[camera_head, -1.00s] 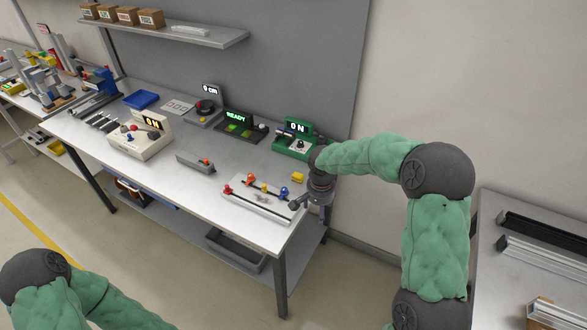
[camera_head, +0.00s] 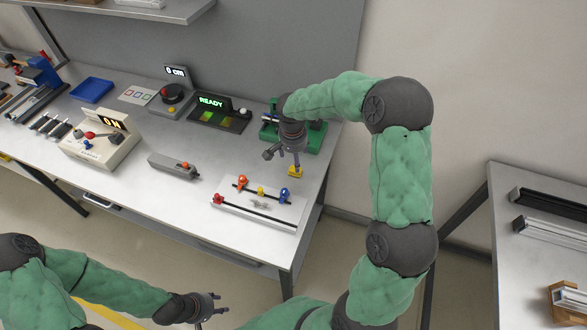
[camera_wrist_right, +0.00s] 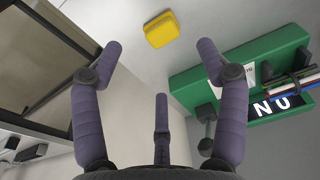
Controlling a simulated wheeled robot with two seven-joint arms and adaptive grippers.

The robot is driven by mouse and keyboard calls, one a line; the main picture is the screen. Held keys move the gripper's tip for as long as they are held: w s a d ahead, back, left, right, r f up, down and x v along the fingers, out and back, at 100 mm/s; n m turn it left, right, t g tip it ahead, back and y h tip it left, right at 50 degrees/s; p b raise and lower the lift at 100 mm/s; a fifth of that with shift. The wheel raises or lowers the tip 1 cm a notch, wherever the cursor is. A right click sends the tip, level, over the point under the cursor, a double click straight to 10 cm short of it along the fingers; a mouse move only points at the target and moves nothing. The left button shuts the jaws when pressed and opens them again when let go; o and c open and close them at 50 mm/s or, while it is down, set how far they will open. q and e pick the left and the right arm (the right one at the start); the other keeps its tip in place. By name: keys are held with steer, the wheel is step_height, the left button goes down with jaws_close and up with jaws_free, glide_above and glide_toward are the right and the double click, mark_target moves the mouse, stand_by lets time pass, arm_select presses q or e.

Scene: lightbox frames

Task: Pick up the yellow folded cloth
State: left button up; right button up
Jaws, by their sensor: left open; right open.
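The yellow folded cloth (camera_head: 295,172) lies on the workbench near its right end, just in front of the green device. My right gripper (camera_head: 283,160) is over the bench beside the cloth and partly covers it in the head view. In the right wrist view, the cloth (camera_wrist_right: 161,29) is a small rounded yellow block beyond the spread fingers of the right gripper (camera_wrist_right: 161,62). That gripper is open and empty, apart from the cloth. My left gripper (camera_head: 216,306) is open and empty at the bottom of the head view, in front of the bench.
The green device (camera_head: 312,138) stands close behind the cloth; its display shows in the right wrist view (camera_wrist_right: 278,104). A plate with colored knobs (camera_head: 240,210) lies in front.

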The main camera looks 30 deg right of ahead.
steer(key=f, duration=0.3)
steer(key=shift+w+d+f, duration=0.1)
steer(key=shift+w+d, duration=0.05)
steer(key=shift+w, duration=0.1)
steer(key=f, duration=0.1)
steer(key=f+b, duration=0.1)
steer(key=f, duration=0.3)
steer(key=shift+w+d+b, duration=0.25)
steer(key=shift+d+b, duration=0.05)
steer(key=c, duration=1)
